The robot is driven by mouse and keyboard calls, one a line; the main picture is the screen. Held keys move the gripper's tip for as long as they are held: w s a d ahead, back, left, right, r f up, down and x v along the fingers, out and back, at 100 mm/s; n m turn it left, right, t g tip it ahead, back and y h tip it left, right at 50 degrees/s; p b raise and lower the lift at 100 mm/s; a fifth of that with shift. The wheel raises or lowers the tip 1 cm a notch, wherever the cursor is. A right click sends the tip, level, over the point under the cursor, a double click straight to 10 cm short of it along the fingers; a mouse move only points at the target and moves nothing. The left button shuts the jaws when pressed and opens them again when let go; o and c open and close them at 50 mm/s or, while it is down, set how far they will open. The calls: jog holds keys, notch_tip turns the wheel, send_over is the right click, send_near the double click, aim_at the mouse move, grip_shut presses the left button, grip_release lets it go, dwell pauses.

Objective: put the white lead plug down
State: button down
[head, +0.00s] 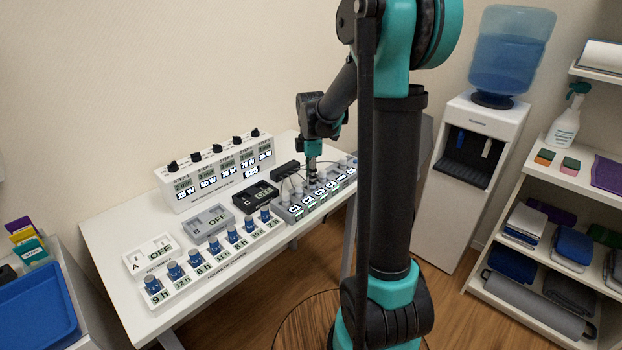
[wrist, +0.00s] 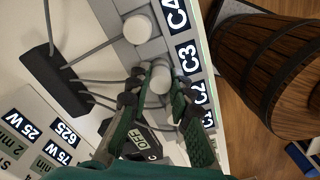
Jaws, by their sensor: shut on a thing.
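My gripper (wrist: 162,82) is shut on a white lead plug (wrist: 157,79), whose round top shows between the fingertips in the wrist view. The plug is over the grey socket block, beside the C3 label (wrist: 187,57); I cannot tell whether it is seated or just above. In the head view my gripper (head: 312,178) is low over the grey block (head: 290,215), and the held plug is hard to make out there. Another white plug (wrist: 137,29) stands near the C4 label (wrist: 175,14). Grey leads run from the black lead box (wrist: 52,82) to the plugs.
On the white table (head: 110,235) are a white panel with knobs (head: 215,170), OFF boxes A, B (head: 208,222) and C (head: 255,197), and a row of blue-capped bottles (head: 215,248). A water cooler (head: 470,150) and shelf stand right. A wooden barrel (wrist: 265,65) is beside the table.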

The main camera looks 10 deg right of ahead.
jog(key=c, duration=1.4)
grip_release()
jog(key=shift+f, duration=0.1)
jog(key=shift+o, duration=0.2)
notch_tip(320, 180, up, 12)
jog(key=s+d+f+m+t, duration=0.2)
jog(key=s+f+m, duration=0.6)
jog(key=s, duration=0.3)
jog(key=s+d+f+m+t, duration=0.2)
jog(key=s+f+m, duration=0.6)
jog(key=s+m, duration=0.2)
jog(key=shift+s+f, duration=0.35)
jog(key=shift+s, duration=0.15)
